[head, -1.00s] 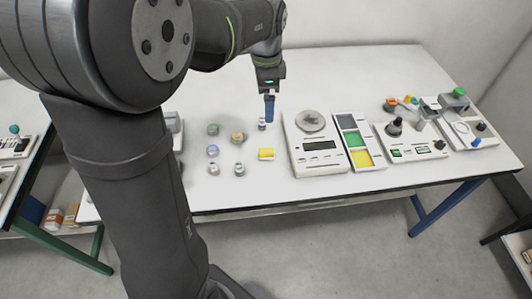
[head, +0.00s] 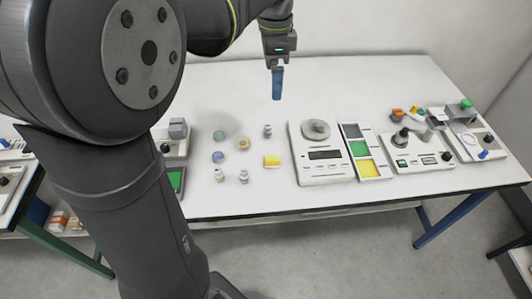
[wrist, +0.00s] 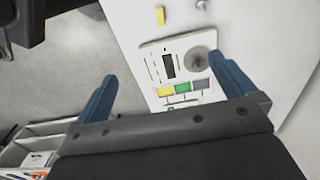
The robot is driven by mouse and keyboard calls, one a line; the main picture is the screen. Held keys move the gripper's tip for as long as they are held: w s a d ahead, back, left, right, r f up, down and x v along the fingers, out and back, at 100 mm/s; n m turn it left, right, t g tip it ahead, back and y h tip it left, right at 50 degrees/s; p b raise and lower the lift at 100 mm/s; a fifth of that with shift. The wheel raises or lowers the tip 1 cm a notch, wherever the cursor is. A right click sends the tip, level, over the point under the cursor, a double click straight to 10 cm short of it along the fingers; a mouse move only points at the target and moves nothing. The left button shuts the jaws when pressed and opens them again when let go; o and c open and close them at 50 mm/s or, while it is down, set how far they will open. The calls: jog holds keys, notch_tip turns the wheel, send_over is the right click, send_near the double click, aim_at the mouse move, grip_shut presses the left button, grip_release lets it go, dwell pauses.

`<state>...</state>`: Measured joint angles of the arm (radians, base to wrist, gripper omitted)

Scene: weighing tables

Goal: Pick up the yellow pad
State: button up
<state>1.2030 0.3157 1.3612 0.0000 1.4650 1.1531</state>
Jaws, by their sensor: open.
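The yellow pad (head: 271,161) is a small flat block lying on the white table, just left of the weighing scale (head: 326,178). It also shows in the wrist view (wrist: 160,16), near the top edge and beyond my fingers. My gripper (head: 277,90) has blue fingers and hangs above the table, behind the pad and clear of it. In the wrist view my gripper (wrist: 165,90) is open, its two blue fingers wide apart with nothing between them.
A tray with grey, green and yellow sections (head: 375,178) lies right of the scale. Devices stand further right. The table's back is clear.

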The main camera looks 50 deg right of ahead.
jog(key=shift+r, duration=0.25)
jog(key=c, duration=0.6)
jog(key=shift+c, duration=0.2)
jog(key=shift+f, duration=0.1)
jog(key=n, duration=1.7)
send_over(272, 158)
notch_tip(272, 158, down, 15)
notch_tip(272, 158, down, 11)
jog(key=shift+w+a+f, duration=0.1)
jog(key=shift+a, duration=0.05)
jog(key=shift+f, duration=2.95)
